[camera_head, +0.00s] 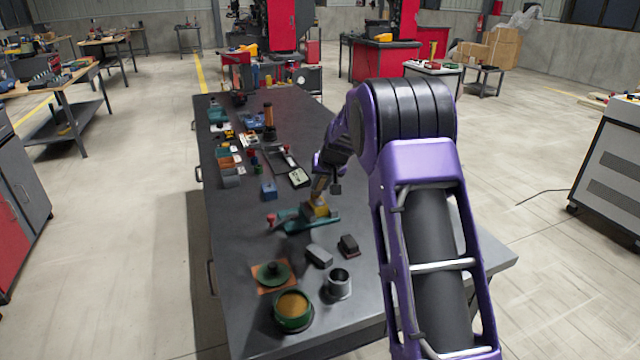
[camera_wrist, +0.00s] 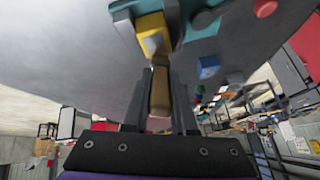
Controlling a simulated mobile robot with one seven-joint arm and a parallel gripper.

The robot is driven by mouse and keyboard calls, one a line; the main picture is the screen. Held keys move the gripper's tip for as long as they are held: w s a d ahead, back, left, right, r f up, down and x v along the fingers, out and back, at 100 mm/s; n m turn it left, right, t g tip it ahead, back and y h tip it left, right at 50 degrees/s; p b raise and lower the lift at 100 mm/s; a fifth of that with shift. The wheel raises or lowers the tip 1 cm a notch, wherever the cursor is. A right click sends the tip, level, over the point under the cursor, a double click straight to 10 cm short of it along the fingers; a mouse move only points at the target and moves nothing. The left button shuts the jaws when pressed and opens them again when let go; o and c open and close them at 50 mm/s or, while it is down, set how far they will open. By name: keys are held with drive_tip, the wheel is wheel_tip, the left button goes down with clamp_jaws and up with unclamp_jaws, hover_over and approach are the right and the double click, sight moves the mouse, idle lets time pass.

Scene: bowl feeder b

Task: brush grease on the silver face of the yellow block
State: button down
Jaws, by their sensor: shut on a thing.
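The yellow block (camera_head: 318,211) sits in a green vise (camera_head: 290,219) with a red knob, around the middle of the long dark table. In the wrist view the yellow block (camera_wrist: 150,22) shows its silver face (camera_wrist: 152,43) towards me. My gripper (camera_wrist: 160,80) is shut on the brush (camera_wrist: 160,95), which has a tan wooden handle. In the head view the brush (camera_head: 320,187) is just above the block. The brush's end is very close to the silver face; I cannot tell whether they touch. The bristles are mostly hidden.
An open green tin (camera_head: 293,309) with amber contents stands at the table's near end. A green lid (camera_head: 272,274) lies on an orange cloth, beside a metal cup (camera_head: 338,284). Two dark blocks (camera_head: 319,255) (camera_head: 348,245) lie near the vise. A blue block (camera_head: 268,191) and small parts lie beyond.

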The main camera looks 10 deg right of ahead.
drive_tip(key=s+b, duration=0.2)
drive_tip(key=s+d+b, duration=0.1)
drive_tip(key=s, duration=0.2)
drive_tip(key=shift+s+f+b, duration=0.1)
drive_tip(key=shift+s+b, duration=0.2)
drive_tip(key=shift+b, duration=0.1)
drive_tip(key=w+p, duration=0.3)
drive_tip(key=w, duration=0.1)
drive_tip(key=shift+w+a+r, duration=0.1)
drive_tip(key=shift+a+r, duration=0.1)
drive_tip(key=shift+a, duration=0.15)
drive_tip(key=shift+w+a+f+p, duration=0.15)
drive_tip(key=shift+w+p, duration=0.2)
drive_tip(key=shift+w, duration=0.5)
